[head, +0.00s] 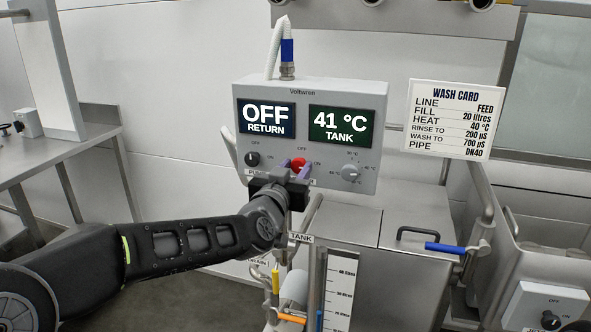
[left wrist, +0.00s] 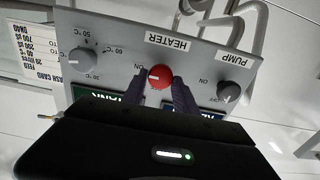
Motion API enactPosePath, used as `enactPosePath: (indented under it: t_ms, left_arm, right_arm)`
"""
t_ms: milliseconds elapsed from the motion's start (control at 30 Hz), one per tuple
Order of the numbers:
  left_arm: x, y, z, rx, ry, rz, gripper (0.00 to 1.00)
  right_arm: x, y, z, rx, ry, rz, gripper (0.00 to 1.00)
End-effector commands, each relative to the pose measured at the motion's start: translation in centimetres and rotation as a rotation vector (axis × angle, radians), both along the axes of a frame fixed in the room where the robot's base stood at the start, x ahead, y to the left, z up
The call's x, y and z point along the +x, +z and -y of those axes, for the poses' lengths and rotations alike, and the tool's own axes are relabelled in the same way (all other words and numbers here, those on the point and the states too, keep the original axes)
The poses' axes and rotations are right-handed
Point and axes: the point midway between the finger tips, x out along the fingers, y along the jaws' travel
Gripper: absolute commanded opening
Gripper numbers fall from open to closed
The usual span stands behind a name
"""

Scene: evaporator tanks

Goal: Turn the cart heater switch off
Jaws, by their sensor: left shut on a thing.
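The control box (head: 335,88) on the cart carries a red heater knob (head: 298,163) between a black pump knob (head: 252,159) and a grey temperature dial (head: 349,171). In the left wrist view the red knob (left wrist: 160,77) sits beside the upside-down HEATER label (left wrist: 168,41). Its small white mark appears to point toward ON. My left gripper (head: 293,167) is shut on the red knob, one finger on each side, as the wrist view shows too. The OFF marking above the knob shows in the head view. My right gripper is not in view.
The box displays read OFF RETURN (head: 266,118) and 41 °C TANK (head: 340,126). A wash card (head: 450,119) hangs at right. Blue, yellow and orange valve handles lie below and right of the box. Another switch box (head: 545,308) stands at lower right. A steel table (head: 55,150) is at left.

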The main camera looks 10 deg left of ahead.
Motion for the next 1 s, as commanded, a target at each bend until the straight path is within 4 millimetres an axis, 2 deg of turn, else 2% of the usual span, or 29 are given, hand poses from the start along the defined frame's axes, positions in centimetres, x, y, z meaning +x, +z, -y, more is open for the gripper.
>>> enactPosePath:
  t_ms: [167,633,1000]
  left_arm:
    - [0.0,0.0,0.0,0.000,0.000,0.000,0.00]
    - [0.0,-0.2,0.0,-0.053,0.000,-0.003,0.00]
    - [0.0,-0.4,-0.1,-0.284,-0.001,-0.017,0.00]
  right_arm:
    - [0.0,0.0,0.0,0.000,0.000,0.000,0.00]
    - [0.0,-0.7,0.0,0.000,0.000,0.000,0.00]
    - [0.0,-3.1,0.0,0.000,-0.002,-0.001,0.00]
